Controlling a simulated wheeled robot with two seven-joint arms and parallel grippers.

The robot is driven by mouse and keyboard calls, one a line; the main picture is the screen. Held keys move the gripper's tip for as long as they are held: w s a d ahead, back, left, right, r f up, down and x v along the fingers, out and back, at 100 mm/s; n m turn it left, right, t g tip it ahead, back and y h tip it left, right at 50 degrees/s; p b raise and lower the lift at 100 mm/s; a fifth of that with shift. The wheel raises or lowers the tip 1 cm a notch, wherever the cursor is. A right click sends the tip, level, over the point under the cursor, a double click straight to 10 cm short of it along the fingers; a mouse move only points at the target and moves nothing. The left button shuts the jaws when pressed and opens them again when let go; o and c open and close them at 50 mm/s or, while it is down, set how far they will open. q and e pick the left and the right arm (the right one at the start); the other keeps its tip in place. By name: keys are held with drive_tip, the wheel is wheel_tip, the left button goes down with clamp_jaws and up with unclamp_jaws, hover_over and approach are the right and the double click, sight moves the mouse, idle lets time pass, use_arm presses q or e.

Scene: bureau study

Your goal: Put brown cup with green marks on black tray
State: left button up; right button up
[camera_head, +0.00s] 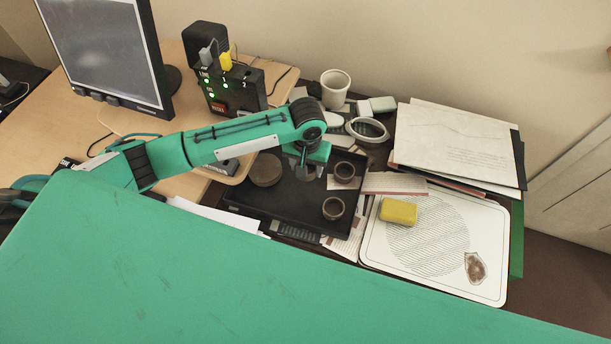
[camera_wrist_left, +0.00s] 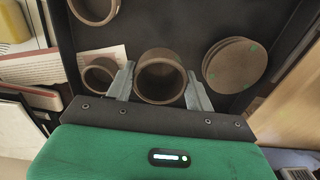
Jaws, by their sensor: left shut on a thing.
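The black tray (camera_head: 285,215) lies on the desk, and its dark floor also shows in the left wrist view (camera_wrist_left: 190,25). My left gripper (camera_head: 306,168) is over the tray. In the left wrist view, its fingers (camera_wrist_left: 161,80) are shut on a round brown cup (camera_wrist_left: 160,72), seen from above. Two other brown cups stand at the tray's right side, one farther back (camera_head: 344,171) and one nearer (camera_head: 333,208). My right gripper is not in view.
Brown coasters (camera_head: 265,170) lie stacked in the tray's left part; green marks show on them in the left wrist view (camera_wrist_left: 237,66). A white cup (camera_head: 335,90) stands behind. A white board with a yellow sponge (camera_head: 398,211) is at the right. A black device (camera_head: 235,88) stands back left.

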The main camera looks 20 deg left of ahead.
sight(307, 185)
use_arm(q)
wheel_tip(307, 185, down, 2)
drive_tip(key=shift+f, duration=0.65)
wheel_tip(307, 185, down, 3)
drive_tip(key=shift+f, duration=0.15)
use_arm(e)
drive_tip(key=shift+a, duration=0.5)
use_arm(q)
drive_tip(key=shift+f, duration=0.1)
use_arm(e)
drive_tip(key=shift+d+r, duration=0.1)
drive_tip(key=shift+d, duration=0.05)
use_arm(q)
drive_tip(key=o, duration=1)
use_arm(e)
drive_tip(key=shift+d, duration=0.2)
